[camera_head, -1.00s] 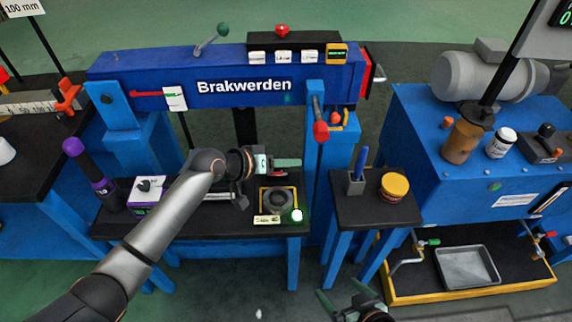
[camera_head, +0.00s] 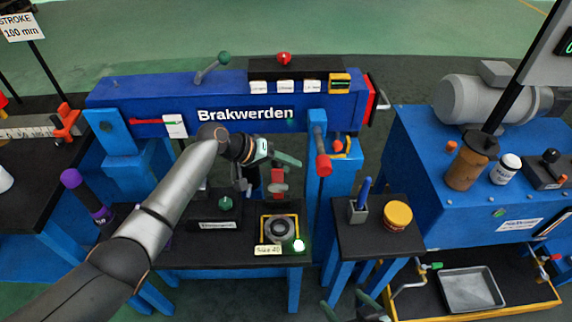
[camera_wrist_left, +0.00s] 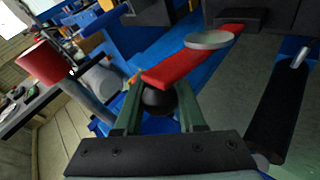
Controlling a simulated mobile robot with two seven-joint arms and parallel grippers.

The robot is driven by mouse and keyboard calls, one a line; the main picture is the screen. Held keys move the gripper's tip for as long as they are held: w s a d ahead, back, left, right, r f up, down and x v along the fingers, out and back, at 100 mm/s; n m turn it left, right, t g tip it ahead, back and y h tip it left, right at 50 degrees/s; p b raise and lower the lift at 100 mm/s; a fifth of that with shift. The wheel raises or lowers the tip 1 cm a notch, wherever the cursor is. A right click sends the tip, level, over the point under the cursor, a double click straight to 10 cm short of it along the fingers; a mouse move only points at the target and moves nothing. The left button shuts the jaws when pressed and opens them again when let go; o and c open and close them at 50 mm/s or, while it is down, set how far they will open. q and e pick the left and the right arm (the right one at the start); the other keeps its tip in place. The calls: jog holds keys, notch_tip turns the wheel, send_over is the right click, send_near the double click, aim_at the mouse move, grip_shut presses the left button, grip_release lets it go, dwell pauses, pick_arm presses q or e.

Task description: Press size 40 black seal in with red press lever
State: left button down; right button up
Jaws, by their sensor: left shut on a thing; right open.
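The red press lever (camera_head: 277,178) shows as a red flat bar with a grey disc, above the seat. It also shows close up in the left wrist view (camera_wrist_left: 175,68), with a black ball knob (camera_wrist_left: 158,100) at its end. My left gripper (camera_head: 287,158) is shut on the knob, its green fingers on either side of it. Below the lever, a dark ring (camera_head: 280,229) sits in a yellow-framed seat labelled "Size 40" (camera_head: 269,250). I cannot tell the seal from its housing. My right gripper (camera_head: 352,309) is open and empty at the bottom edge, partly cut off.
A red cylindrical handle (camera_head: 323,165) on a grey bar hangs right of my left gripper. A side table with a pen holder (camera_head: 358,212) and yellow-lidded jar (camera_head: 398,215) stands right. A green-knobbed black block (camera_head: 213,225) is left of the seat.

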pick_arm(q)
jog(key=shift+w, duration=0.1)
jog(key=c, duration=0.5)
grip_release()
pick_arm(e)
jog(key=shift+w+a, duration=0.1)
jog(key=shift+a, duration=0.05)
pick_arm(q)
jog(key=p+v, duration=0.2)
jog(key=v, duration=1)
jog(key=shift+a, duration=0.2)
pick_arm(e)
jog(key=shift+s+d+r, duration=0.3)
jog(key=shift+d+r, duration=0.2)
jog(key=shift+d, duration=0.1)
